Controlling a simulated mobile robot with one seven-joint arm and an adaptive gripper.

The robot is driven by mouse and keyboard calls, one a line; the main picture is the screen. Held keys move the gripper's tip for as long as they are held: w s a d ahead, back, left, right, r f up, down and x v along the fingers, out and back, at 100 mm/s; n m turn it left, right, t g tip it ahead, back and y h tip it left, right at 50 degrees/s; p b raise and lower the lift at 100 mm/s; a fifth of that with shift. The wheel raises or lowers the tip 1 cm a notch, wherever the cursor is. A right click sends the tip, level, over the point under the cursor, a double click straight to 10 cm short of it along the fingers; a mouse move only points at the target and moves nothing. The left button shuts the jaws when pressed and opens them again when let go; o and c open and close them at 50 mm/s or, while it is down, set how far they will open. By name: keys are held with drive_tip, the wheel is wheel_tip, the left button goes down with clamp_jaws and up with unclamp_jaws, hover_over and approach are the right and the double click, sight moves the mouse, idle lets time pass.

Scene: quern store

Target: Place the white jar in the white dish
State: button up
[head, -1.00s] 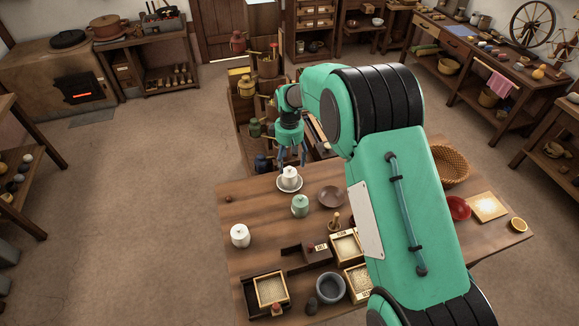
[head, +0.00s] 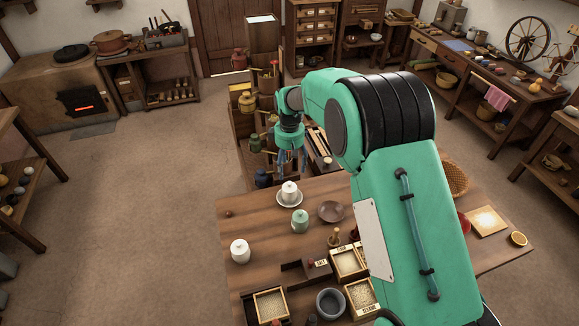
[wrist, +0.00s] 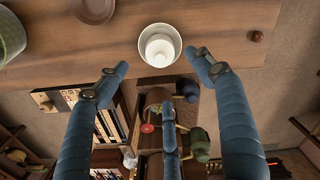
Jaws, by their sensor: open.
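A white lidded jar (head: 289,189) stands upright in the white dish (head: 280,203) near the table's back edge. In the wrist view, the jar (wrist: 160,48) shows from above, inside the dish's rim (wrist: 142,44). A second white jar (head: 240,251) stands at the table's left edge. My gripper (head: 290,164) hangs just behind and above the dish, open and empty. In the wrist view, the gripper (wrist: 157,62) has its fingers spread wide to either side of the dish, with nothing between them in contact.
A green jar (head: 300,221) stands close in front of the dish, and a brown bowl (head: 331,211) is to its right. Labelled boxes (head: 349,262) and a grey bowl (head: 330,303) fill the front. A shelf with several pots (head: 248,103) stands behind the table.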

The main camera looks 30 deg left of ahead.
drive_tip(key=shift+r, duration=0.1)
idle(0.4)
drive_tip(key=w+d+r+m+t, duration=0.1)
drive_tip(key=d+r+m, duration=0.3)
drive_tip(key=d+r, duration=1.3)
drive_tip(key=s+d+r+m+t+y, duration=0.1)
drive_tip(key=s+d+r+m, duration=0.15)
drive_tip(key=d+r, duration=0.5)
drive_tip(key=s+d+r+m, duration=0.1)
drive_tip(key=s+d+r, duration=0.35)
drive_tip(key=d, duration=0.55)
drive_tip(key=s+d+r+m+t, duration=0.2)
drive_tip(key=s+d+r+m, duration=0.3)
drive_tip(key=s+d, duration=0.8)
drive_tip(key=s+d+f+m, duration=0.1)
drive_tip(key=s+d+m, duration=0.1)
drive_tip(key=s+d, duration=0.3)
drive_tip(key=s+d+f+m+t+h, duration=0.1)
drive_tip(key=s+d, duration=0.4)
drive_tip(key=s, duration=0.5)
drive_tip(key=shift+d+f+m+t, duration=0.2)
drive_tip(key=shift+d+m+t, duration=0.1)
drive_tip(key=shift+d+m, duration=0.15)
